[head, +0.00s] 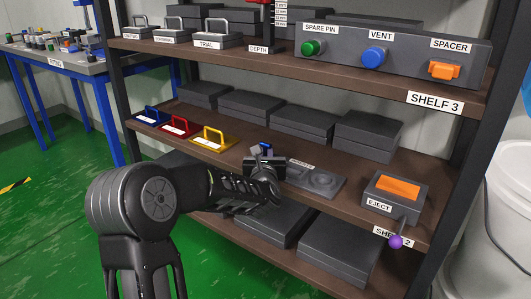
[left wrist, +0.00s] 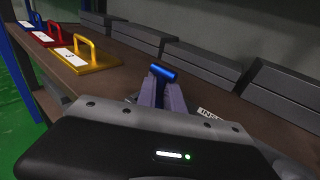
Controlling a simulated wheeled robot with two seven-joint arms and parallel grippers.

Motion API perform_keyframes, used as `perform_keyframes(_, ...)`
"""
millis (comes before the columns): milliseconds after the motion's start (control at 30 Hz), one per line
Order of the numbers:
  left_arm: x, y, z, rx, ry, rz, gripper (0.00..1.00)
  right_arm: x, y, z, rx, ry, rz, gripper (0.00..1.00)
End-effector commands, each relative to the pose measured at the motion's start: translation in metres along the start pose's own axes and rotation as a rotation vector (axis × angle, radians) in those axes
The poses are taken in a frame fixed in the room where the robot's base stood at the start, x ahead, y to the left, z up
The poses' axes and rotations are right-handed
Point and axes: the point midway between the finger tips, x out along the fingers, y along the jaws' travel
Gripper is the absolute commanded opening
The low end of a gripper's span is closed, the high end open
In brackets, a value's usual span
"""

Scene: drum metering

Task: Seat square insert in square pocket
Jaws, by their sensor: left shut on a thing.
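My left gripper (head: 262,152) is at the middle shelf, at the left end of a grey insert plate (head: 335,187). It is shut on a piece with a blue bar handle (head: 267,146). In the left wrist view the blue handle (left wrist: 163,73) shows at the tips of the fingers (left wrist: 163,92). The lower part of this piece is hidden, so I cannot tell its shape or whether it sits in a pocket. Round recesses show on the right part of the plate; a square pocket is not visible, and my gripper and arm cover the plate's left part. My right gripper is not in view.
Blue, red and yellow handled plates (head: 207,138) stand left on the same shelf. Dark boxes (head: 302,121) line the back. An eject box (head: 396,197) with an orange top and a purple-knobbed lever (head: 396,242) is at the right. The upper shelf (head: 380,82) hangs above.

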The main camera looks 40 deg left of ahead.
Motion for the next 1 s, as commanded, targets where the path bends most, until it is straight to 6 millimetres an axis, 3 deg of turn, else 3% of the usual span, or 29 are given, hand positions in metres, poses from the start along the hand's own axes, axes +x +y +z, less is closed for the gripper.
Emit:
perform_keyframes(167,0.0,0.0,-0.004,0.0,-0.002,0.0,0.0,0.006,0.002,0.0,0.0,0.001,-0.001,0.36)
perform_keyframes(200,0.0,0.0,-0.003,0.0,-0.001,0.0,0.13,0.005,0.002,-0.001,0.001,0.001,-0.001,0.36)
perform_keyframes(467,0.0,0.0,-0.003,0.0,0.0,0.0,0.33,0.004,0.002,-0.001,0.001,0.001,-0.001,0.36)
perform_keyframes(867,-0.001,0.0,0.003,0.0,0.001,0.0,0.33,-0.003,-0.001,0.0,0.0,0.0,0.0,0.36)
perform_keyframes(1000,-0.021,0.0,0.002,0.001,0.0,-0.001,0.33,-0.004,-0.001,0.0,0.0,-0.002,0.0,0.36)
